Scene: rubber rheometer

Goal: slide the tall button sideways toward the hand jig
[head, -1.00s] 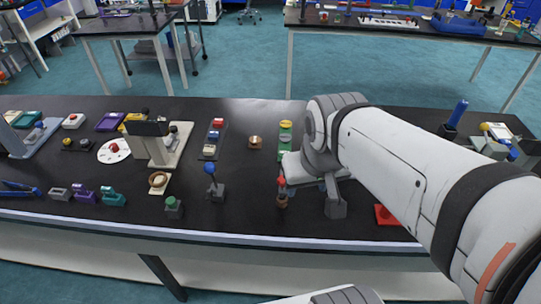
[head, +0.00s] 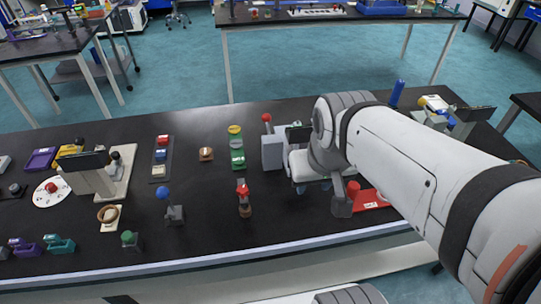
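I cannot tell for certain which piece is the tall button or which is the hand jig. One upright candidate is the red-topped piece on a brown base (head: 244,203), near the front of the black bench. Others are a blue-knobbed lever on a grey block (head: 174,214) and a low green button (head: 130,239). My gripper (head: 312,188) hangs over the bench, to the right of the red-topped piece and apart from it. My wrist covers most of it; only small dark-blue tips show, so its opening is unclear.
A grey box (head: 272,153) with a red-knobbed lever (head: 267,119) stands just behind my gripper. A red plate (head: 372,199) lies to its right. A green strip (head: 239,160) and a grey three-button panel (head: 161,172) are farther left. My arm hides the bench's right part.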

